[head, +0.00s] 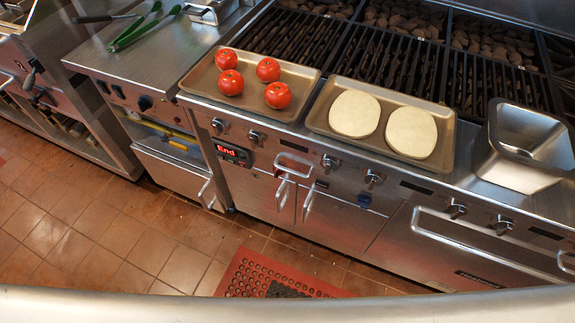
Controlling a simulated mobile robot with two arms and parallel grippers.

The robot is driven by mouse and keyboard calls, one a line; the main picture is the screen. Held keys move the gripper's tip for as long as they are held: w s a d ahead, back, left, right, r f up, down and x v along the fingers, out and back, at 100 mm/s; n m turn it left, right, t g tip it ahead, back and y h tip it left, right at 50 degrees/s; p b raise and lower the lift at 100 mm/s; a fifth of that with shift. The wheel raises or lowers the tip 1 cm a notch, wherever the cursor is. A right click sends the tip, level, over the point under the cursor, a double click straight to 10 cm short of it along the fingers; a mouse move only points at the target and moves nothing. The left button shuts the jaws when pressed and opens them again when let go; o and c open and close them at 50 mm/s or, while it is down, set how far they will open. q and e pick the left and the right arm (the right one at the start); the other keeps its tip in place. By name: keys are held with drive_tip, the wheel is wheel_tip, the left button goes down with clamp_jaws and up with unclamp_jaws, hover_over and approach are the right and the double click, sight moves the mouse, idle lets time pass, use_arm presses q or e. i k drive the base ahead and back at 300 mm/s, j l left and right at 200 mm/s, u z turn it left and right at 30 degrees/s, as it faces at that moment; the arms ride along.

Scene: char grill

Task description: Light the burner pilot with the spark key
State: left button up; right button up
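The char grill (395,56) has dark grates over lava rocks and runs along the top right. Its steel front carries several control knobs, among them one knob (330,163) below the dough tray. A small blue part (364,200) sits on the front panel below the knobs. A lit display (232,153) reads "End" in red. I cannot make out a spark key or a pilot opening. Neither of my grippers is in view.
A tray (203,81) of red tomatoes and a tray (318,113) of two dough rounds rest on the front ledge. A steel pan (521,147) stands at right. Green-handled tongs (146,27) lie at upper left. A red mat (262,271) lies on the open tiled floor.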

sight(323, 184)
drive_tip(key=i+j+z, duration=0.2)
drive_tip(key=j+z, duration=0.25)
drive_tip(key=j, duration=0.75)
drive_tip(key=j+z, duration=0.5)
drive_tip(key=j, duration=0.65)
